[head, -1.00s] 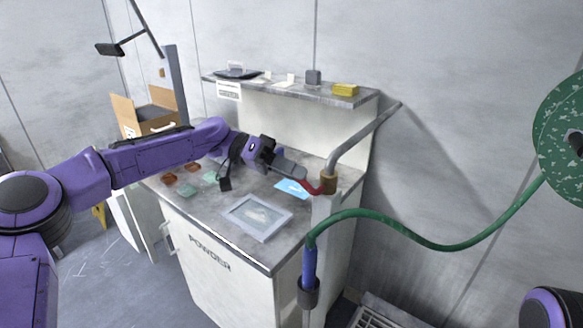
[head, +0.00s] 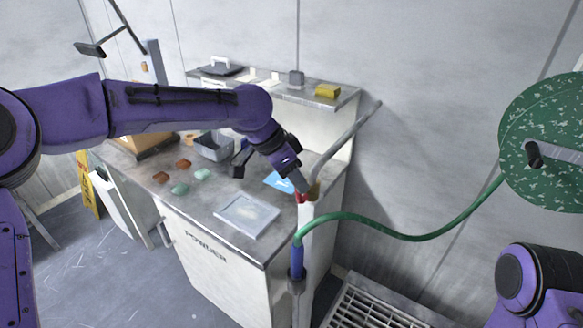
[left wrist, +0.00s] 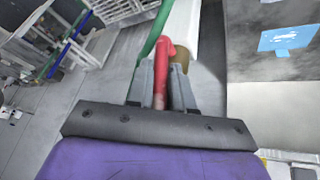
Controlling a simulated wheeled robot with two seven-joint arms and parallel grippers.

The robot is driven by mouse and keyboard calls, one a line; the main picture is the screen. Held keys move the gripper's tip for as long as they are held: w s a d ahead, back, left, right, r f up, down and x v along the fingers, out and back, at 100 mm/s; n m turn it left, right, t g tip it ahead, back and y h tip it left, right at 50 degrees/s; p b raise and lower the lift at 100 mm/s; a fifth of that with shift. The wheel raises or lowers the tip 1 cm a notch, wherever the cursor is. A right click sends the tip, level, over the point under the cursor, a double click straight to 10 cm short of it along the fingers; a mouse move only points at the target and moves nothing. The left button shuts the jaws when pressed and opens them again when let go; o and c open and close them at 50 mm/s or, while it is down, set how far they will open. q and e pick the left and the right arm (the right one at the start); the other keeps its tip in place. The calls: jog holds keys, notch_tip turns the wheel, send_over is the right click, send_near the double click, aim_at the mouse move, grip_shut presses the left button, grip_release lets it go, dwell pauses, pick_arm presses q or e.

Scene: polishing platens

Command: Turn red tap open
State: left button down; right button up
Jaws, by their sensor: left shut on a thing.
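The red tap handle (head: 299,197) sits beside the brass valve body (head: 314,190) at the bench's right corner, above the white post. My left gripper (head: 301,187) reaches down to it from the upper left. In the left wrist view the red handle (left wrist: 161,72) lies between the two grey fingers of my left gripper (left wrist: 162,88), which are shut on it. Part of the handle is hidden between the fingers. My right gripper is out of view.
A green hose (head: 400,234) runs from a blue nozzle (head: 297,260) to the green disc (head: 548,140) at right. A grey pipe (head: 345,142) rises behind the tap. A framed tray (head: 247,215) and a blue card (head: 278,181) lie on the bench.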

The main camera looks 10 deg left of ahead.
pick_arm(q)
jog(key=shift+s+d+r+t+y+p, duration=0.1)
jog(key=shift+s+d+t+y+p, duration=0.15)
jog(key=shift+d+y+p, duration=0.4)
jog(key=shift+a+y, duration=0.1)
jog(key=shift+y, duration=0.15)
jog(key=c, duration=1.1)
grip_release()
jog(key=shift+a+r, duration=0.1)
jog(key=shift+r, duration=0.2)
jog(key=b+v, duration=0.1)
jog(key=v, duration=0.8)
jog(key=shift+s+r+b, duration=0.15)
jog(key=shift+r+b, duration=0.15)
jog(key=shift+r, duration=0.05)
jog(key=shift+a, duration=0.1)
